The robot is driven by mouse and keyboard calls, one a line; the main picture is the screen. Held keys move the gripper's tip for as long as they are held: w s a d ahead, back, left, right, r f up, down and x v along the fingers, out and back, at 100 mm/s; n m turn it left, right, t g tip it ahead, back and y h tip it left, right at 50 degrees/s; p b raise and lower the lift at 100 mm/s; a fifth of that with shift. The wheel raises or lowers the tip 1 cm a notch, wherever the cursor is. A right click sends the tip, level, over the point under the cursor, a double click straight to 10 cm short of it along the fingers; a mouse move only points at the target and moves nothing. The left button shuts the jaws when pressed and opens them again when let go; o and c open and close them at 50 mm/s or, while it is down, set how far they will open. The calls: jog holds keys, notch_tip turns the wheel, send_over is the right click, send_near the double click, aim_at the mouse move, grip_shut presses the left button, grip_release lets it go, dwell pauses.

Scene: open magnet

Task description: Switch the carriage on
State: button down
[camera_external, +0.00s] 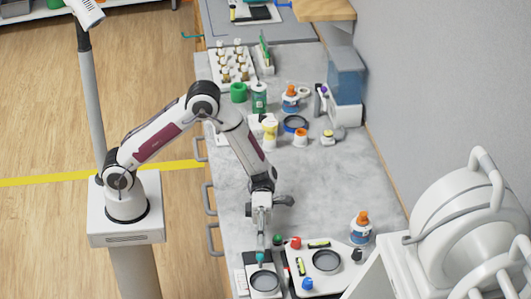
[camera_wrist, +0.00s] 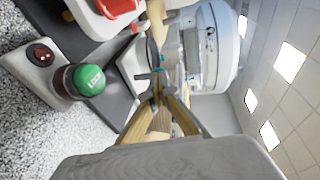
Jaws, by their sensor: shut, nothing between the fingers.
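My gripper (camera_external: 261,254) points down near the front of the bench, its teal tips close above a small white unit with a grey round dish (camera_external: 265,281). In the wrist view my gripper (camera_wrist: 161,86) has its fingers together and holds nothing. A green-topped round part (camera_wrist: 90,80) with light lettering stands to the left of the fingers, apart from them. A small pale box with a dark, red-marked round control (camera_wrist: 40,54) is beside it. A green cap (camera_external: 277,239) also shows just right of my gripper in the external view. I cannot tell which part is the carriage's switch.
A white tray (camera_external: 340,283) with coloured caps and a dark ring lies right of my gripper. A blue-labelled bottle with an orange cap (camera_external: 361,228) stands behind it. The large white magnet (camera_external: 455,222) is at the right. The middle of the bench (camera_external: 325,180) is clear.

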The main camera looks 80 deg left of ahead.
jog(key=shift+r, duration=0.1)
jog(key=v, duration=1.4)
jog(key=shift+w, duration=0.1)
dwell(0.6)
